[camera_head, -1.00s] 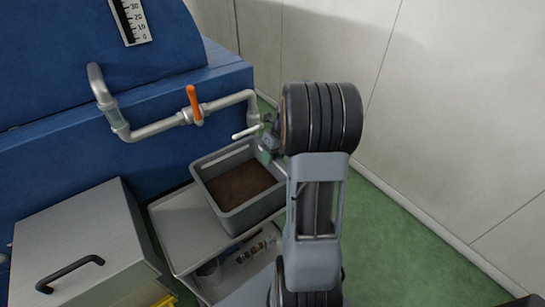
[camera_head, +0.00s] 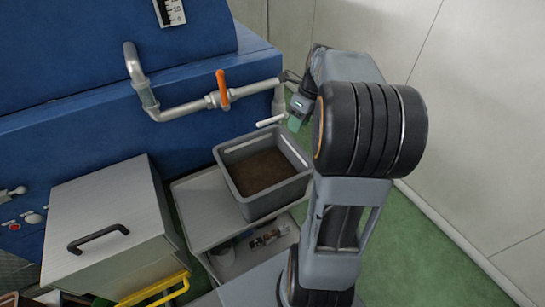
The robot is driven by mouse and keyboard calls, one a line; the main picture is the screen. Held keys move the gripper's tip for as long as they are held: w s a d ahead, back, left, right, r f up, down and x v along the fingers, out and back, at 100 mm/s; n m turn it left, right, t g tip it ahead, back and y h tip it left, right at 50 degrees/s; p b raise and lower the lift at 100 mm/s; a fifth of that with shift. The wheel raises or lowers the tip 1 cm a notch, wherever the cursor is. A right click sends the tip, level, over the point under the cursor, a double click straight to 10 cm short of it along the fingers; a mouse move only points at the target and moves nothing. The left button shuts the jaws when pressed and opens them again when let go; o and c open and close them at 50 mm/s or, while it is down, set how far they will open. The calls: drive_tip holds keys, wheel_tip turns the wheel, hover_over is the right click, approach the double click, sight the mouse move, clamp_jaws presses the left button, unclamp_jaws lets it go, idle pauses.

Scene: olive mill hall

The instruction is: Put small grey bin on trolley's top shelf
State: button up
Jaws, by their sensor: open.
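A small grey bin (camera_head: 276,200) with brown stuff inside stands upright on the right part of the trolley's top shelf (camera_head: 203,211). My gripper (camera_head: 273,121) is open and empty just beyond the bin's far rim. One pale finger shows clearly; the other is hard to make out. It appears apart from the bin. My arm covers the area to the right of the bin and may hide part of the trolley.
A blue machine (camera_head: 110,130) stands behind, with a grey pipe (camera_head: 180,111) and orange valve handle (camera_head: 222,88) near my gripper. A grey box with a black handle (camera_head: 98,238) is at left. Small items lie on the trolley's lower shelf (camera_head: 245,262). A pale wall is at right.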

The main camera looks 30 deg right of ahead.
drive_tip(key=s+a+n+t+h, duration=0.1)
drive_tip(key=s+a+n, duration=0.2)
drive_tip(key=a+n, duration=0.3)
drive_tip(key=s+a+f+n, duration=0.1)
drive_tip(key=s+a+n, duration=0.2)
drive_tip(key=n, duration=1.1)
drive_tip(key=s+a+f+n+t+h, duration=0.1)
drive_tip(key=s+a+n, duration=0.2)
drive_tip(key=a+n, duration=0.5)
drive_tip(key=shift+s+a+n+t+h, duration=0.3)
drive_tip(key=shift+s+a+n, duration=0.1)
drive_tip(key=shift+n, duration=0.6)
drive_tip(key=shift+s+a+f+n, duration=0.15)
drive_tip(key=shift+s+a+n, duration=0.1)
drive_tip(key=shift+n, duration=0.45)
